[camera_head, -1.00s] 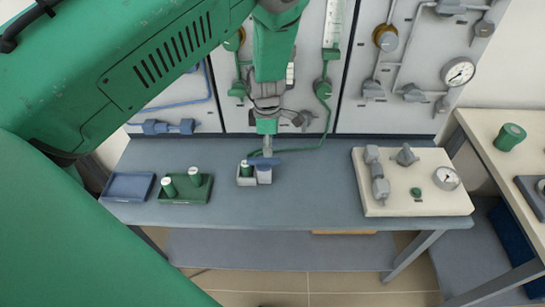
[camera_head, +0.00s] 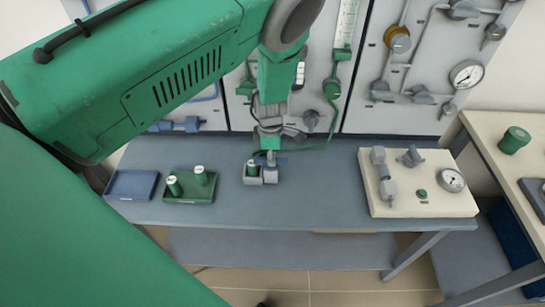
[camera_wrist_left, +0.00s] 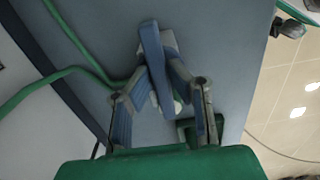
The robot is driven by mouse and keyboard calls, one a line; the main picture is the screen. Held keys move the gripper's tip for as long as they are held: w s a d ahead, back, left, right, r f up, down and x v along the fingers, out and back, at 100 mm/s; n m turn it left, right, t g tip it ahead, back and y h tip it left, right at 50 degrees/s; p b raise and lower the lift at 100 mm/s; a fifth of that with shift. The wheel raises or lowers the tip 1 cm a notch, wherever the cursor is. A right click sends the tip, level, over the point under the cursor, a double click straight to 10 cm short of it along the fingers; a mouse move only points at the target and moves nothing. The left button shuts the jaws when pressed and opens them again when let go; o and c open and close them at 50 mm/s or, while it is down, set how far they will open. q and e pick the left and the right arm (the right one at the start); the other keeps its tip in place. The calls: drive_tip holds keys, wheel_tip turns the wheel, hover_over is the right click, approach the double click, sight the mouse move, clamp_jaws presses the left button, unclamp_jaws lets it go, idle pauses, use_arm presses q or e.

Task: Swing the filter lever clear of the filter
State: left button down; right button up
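The blue filter lever (camera_wrist_left: 152,48) lies lengthwise between the fingers of my left gripper (camera_wrist_left: 158,70) in the left wrist view. Both fingertips meet its sides, so the gripper looks shut on it. In the head view my left gripper (camera_head: 270,157) points down at the small grey filter block (camera_head: 270,176) on the bench. The fingers hide much of the lever there. A green vial (camera_head: 252,168) stands at the block's left side. My right gripper is not in view.
The blue-grey bench (camera_head: 310,205) is clear in front of the block. To its left are a green tray (camera_head: 190,197) with two vials and a blue tray (camera_head: 132,184). A cream valve panel (camera_head: 420,203) with a gauge is at right. A green hose (camera_wrist_left: 40,82) runs close by.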

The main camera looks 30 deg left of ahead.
use_arm(q)
drive_tip(key=shift+s+a+f, duration=0.1)
drive_tip(key=shift+s+a, duration=0.05)
drive_tip(key=shift+a, duration=0.35)
drive_tip(key=shift+s+a+f, duration=0.1)
drive_tip(key=shift+a, duration=0.35)
drive_tip(key=shift+w+d+r, duration=0.15)
drive_tip(key=shift+w+d, duration=0.05)
drive_tip(key=shift+d, duration=0.65)
drive_tip(key=shift+a+m, duration=0.25)
drive_tip(key=shift+m, duration=0.15)
drive_tip(key=m, duration=0.3)
drive_tip(key=shift+w+d+b, duration=0.15)
drive_tip(key=shift+d+b, duration=0.05)
drive_tip(key=shift+b, duration=0.1)
drive_tip(key=m, duration=0.4)
drive_tip(key=shift+m, duration=0.3)
drive_tip(key=m+b, duration=0.1)
drive_tip(key=m, duration=0.4)
drive_tip(key=shift+d+m, duration=0.1)
drive_tip(key=shift+m, duration=2)
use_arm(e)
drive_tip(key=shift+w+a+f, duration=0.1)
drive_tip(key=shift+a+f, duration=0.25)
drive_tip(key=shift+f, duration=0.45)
use_arm(q)
drive_tip(key=shift+m, duration=0.3)
